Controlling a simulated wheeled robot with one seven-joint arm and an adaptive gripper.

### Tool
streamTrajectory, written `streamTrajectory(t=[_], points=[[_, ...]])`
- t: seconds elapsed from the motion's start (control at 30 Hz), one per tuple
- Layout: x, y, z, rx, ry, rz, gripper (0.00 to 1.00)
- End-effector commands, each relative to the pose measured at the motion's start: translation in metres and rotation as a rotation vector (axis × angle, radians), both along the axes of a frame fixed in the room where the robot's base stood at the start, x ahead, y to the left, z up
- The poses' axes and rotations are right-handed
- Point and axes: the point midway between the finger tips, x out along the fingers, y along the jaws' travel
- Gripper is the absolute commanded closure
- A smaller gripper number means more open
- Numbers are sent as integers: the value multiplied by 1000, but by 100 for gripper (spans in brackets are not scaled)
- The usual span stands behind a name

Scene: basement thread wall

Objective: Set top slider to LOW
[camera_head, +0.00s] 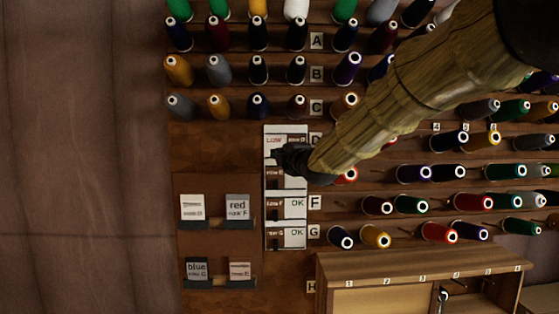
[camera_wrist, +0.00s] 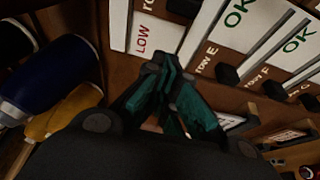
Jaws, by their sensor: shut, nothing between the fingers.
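A column of white label strips with sliders (camera_head: 292,207) is fixed to the brown board in the head view. The top strip (camera_head: 274,130) shows the red word LOW at its left, and LOW also shows on the white top strip (camera_wrist: 142,38) in the wrist view. A dark knob (camera_wrist: 183,8) sits at the upper edge of the wrist view, likely on the top strip. My gripper (camera_head: 280,155) is shut and empty, with its tips over the lower part of the top strip. In the wrist view the gripper's fingertips (camera_wrist: 165,68) are just beside LOW; contact cannot be told.
Lower strips read OK (camera_wrist: 237,14) and carry dark knobs (camera_wrist: 228,75). Several thread spools (camera_head: 347,70) stick out on pegs around the strips, with a dark blue spool (camera_wrist: 50,80) close by. Small card holders (camera_head: 217,225) are at the left. A wooden cabinet (camera_head: 420,262) stands below.

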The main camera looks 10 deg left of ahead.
Motion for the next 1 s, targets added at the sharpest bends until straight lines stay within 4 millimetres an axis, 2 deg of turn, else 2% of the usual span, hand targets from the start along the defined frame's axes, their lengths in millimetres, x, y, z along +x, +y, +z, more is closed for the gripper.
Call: streamTrajectory(t=[0.3,0.5,1.0], points=[[-38,-19,-2,1,-2,1,100],[-53,-28,-1,0,-1,0,100],[-58,-30,0,0,0,1,100]])
